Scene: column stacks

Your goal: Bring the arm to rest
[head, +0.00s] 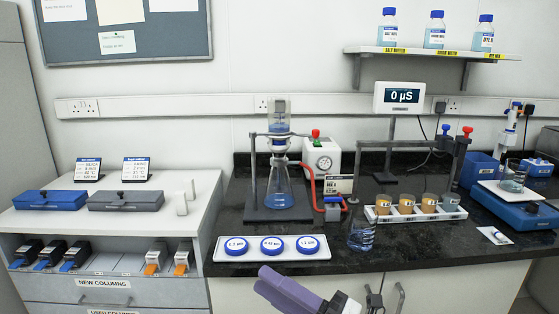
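My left gripper is not in view.
The dark bench (400,251) carries a filter flask (280,190), a white tray with three blue-lidded discs (308,253), a beaker (361,236), a rack of cups (415,214) and a blue balance (512,207). A white cabinet (105,222) stands left.

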